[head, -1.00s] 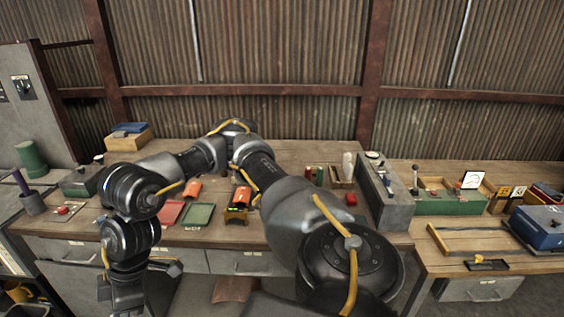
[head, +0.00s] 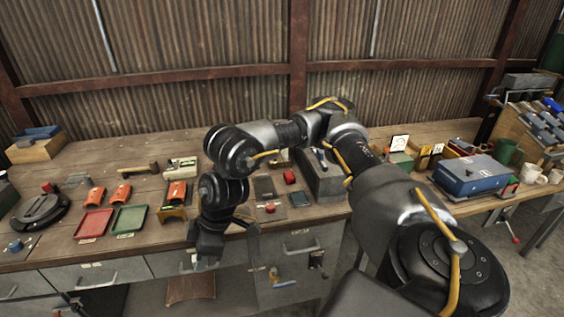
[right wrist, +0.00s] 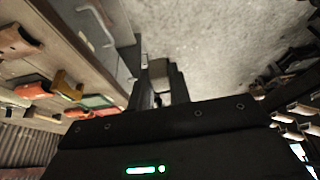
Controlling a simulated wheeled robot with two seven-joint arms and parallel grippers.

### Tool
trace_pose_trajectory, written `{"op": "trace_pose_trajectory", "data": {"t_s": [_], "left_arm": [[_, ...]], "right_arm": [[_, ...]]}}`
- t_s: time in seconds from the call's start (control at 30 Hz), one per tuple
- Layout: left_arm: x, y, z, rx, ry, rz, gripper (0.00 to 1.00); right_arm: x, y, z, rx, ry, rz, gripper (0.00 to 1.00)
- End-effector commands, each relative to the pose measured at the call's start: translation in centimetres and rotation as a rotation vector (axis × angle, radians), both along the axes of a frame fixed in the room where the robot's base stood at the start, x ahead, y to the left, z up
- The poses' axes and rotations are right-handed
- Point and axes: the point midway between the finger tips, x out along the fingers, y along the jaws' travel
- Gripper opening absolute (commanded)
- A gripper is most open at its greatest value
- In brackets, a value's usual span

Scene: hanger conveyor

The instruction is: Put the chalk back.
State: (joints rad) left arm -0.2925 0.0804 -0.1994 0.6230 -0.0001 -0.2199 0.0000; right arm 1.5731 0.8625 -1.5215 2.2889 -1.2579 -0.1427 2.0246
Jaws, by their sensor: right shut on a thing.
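My right gripper (head: 207,256) hangs low in front of the bench's front edge, right of the green tray. It also shows in the right wrist view (right wrist: 158,88), its fingers pointing away over the grey floor. It is shut on a small pale thing (right wrist: 158,68), which I cannot identify surely as the chalk. In the head view the held thing is hidden or too small to tell. I cannot make out any chalk on the bench. My left gripper is not in view.
The wooden bench (head: 120,165) holds a red tray (head: 93,224), a green tray (head: 129,220), orange pieces (head: 120,193) and a grey box (head: 320,180). Drawers with handles line its front. A blue case (head: 475,175) lies at the right. Floor is free before the bench.

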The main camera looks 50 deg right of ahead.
Motion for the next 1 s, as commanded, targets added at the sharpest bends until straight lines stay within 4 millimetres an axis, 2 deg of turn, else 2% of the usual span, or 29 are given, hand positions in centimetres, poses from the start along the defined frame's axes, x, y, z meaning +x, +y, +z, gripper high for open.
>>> {"op": "trace_pose_trajectory", "data": {"t_s": [0.17,0.27,0.4,0.5,0.63,0.8,1.0], "left_arm": [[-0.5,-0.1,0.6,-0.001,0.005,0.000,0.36],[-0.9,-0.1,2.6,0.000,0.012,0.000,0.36],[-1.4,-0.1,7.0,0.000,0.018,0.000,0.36],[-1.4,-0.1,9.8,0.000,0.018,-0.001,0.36],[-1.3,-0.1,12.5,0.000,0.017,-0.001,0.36],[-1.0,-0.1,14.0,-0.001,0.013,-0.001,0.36],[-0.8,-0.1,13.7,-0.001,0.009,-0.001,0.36]], "right_arm": [[0.4,0.0,0.4,0.002,0.001,-0.023,0.00],[2.0,-0.6,1.5,0.007,0.007,-0.144,0.00],[5.8,-2.6,3.0,0.016,0.021,-0.469,0.00],[8.1,-4.7,3.3,0.016,0.025,-0.718,0.00],[9.8,-7.4,3.0,0.010,0.021,-0.984,0.00],[10.5,-9.6,2.3,0.000,0.010,-1.175,0.00],[10.7,-10.3,1.6,0.000,0.004,-1.216,0.00]]}}
